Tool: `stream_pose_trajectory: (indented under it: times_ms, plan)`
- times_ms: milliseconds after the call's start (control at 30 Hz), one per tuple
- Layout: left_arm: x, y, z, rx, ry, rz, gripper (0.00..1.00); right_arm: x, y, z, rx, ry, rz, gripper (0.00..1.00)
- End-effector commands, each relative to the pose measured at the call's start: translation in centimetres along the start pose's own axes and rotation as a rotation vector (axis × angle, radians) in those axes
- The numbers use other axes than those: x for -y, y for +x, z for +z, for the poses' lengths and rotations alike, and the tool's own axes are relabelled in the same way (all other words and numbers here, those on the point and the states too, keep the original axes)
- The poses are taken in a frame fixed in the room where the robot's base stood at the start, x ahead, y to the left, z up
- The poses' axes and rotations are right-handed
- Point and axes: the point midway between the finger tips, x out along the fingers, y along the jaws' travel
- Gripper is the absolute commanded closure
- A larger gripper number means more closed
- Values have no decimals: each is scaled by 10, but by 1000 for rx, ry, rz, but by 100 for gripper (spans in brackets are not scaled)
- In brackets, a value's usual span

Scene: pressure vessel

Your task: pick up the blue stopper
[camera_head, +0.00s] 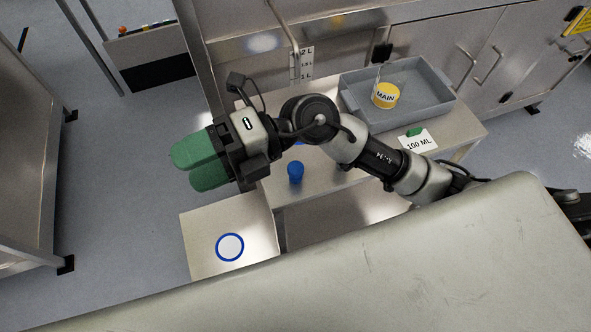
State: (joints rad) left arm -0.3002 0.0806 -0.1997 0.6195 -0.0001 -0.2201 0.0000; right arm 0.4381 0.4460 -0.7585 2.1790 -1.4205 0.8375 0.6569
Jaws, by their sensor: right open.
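The blue stopper (295,172) stands on the metal bench (330,195), near the bench's front left part. My right gripper (189,170), with green fingers, reaches in from the right over the bench. It is open and empty, to the left of the stopper and apart from it. A small bit of another blue thing shows just above the stopper, mostly hidden by my right arm. My left gripper is not in view.
A grey tray (431,118) on the bench holds a clear vessel with a yellow MAIN label (385,96). A green piece (414,132) lies on a 100 ML card (421,144). A lower beige surface (205,225) bears a blue-ringed white disc (230,247). A large pale surface fills the foreground.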

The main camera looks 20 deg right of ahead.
Motion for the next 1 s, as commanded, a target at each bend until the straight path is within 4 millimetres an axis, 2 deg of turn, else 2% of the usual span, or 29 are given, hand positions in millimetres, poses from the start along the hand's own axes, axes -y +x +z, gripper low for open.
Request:
stream_pose_trajectory:
  times_ms: [67, 167, 200, 300, 433, 500, 600, 900, 1000]
  plan:
    - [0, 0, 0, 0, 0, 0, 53, 34, -7, -3, -107, -56, -264, 33]
    - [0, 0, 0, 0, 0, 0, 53, 77, -34, 1, -199, -89, -621, 33]
    - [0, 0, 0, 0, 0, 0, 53, 91, -50, 5, -219, -92, -762, 33]
    - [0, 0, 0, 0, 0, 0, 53, 114, -94, 19, -230, -81, -1082, 33]
    - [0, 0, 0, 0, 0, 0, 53, 122, -141, 34, -202, -48, -1380, 33]
    - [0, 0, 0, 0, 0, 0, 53, 122, -157, 39, -184, -32, -1475, 33]
    - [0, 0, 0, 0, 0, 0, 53, 125, -168, 41, -171, -17, -1541, 33]
    - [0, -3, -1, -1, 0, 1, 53, 168, -168, 36, -173, -13, -1548, 33]
    - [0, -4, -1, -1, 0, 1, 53, 175, -168, 35, -171, -15, -1548, 33]
